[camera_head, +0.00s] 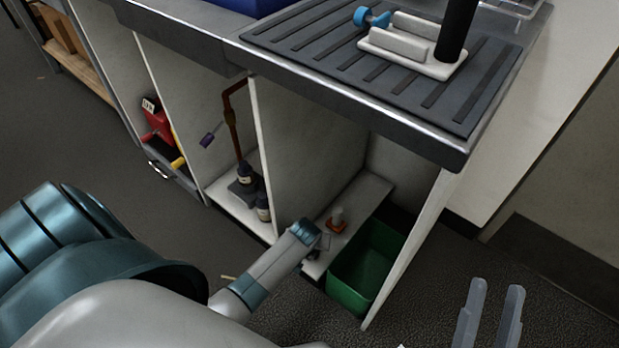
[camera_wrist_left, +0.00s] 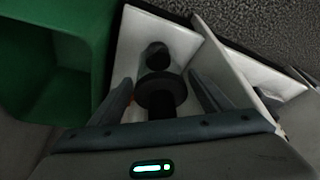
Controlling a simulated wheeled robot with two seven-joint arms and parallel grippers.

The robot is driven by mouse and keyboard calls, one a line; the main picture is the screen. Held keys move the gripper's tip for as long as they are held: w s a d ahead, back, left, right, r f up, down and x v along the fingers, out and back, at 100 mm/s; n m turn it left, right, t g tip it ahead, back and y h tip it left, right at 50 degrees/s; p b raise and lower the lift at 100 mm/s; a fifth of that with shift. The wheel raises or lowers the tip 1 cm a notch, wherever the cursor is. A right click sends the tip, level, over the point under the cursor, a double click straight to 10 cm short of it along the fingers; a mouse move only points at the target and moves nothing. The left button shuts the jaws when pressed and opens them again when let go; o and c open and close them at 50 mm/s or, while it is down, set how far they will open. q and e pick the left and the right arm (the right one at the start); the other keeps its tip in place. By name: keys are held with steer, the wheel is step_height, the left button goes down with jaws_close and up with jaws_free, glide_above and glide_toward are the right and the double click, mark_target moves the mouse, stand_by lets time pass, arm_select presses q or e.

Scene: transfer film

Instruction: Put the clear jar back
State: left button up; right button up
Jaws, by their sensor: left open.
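A small pale item with an orange base (camera_head: 338,219) stands on the white shelf board (camera_head: 371,192) inside the right compartment under the counter. It may be the clear jar, but I cannot tell for sure. My left gripper (camera_head: 318,243) is low at the compartment's front, just before this item. In the left wrist view the left gripper (camera_wrist_left: 162,88) is open, its fingers either side of a dark round thing (camera_wrist_left: 160,93) on the white board. Whether they touch it is unclear. My right gripper (camera_head: 489,312) is open and empty at the lower right, above the floor.
A green bin (camera_head: 350,298) stands right beside the board, and shows at the left in the wrist view (camera_wrist_left: 85,80). White divider panels (camera_head: 300,140) bound the compartment. Dark bottles (camera_head: 246,172) stand in the compartment to the left. The counter edge (camera_head: 350,112) overhangs.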

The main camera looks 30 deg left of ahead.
arm_select(q)
steer(key=shift+s+d+r, duration=0.1)
steer(key=shift+r, duration=0.35)
steer(key=p+v, duration=0.2)
steer(key=v, duration=0.3)
steer(key=shift+s+r+p, duration=0.1)
steer(key=shift+r+p, duration=0.1)
steer(key=shift+p, duration=0.15)
steer(key=shift+p+v, duration=0.95)
steer(key=shift+v, duration=1.9)
arm_select(e)
steer(key=w+f+g+h, duration=0.3)
steer(key=f+g, duration=0.6)
steer(key=f, duration=0.5)
steer(key=shift+w+d+f, duration=0.15)
steer(key=shift+w+f, duration=0.1)
steer(key=shift+w, duration=0.05)
arm_select(q)
steer(key=shift+s, duration=0.15)
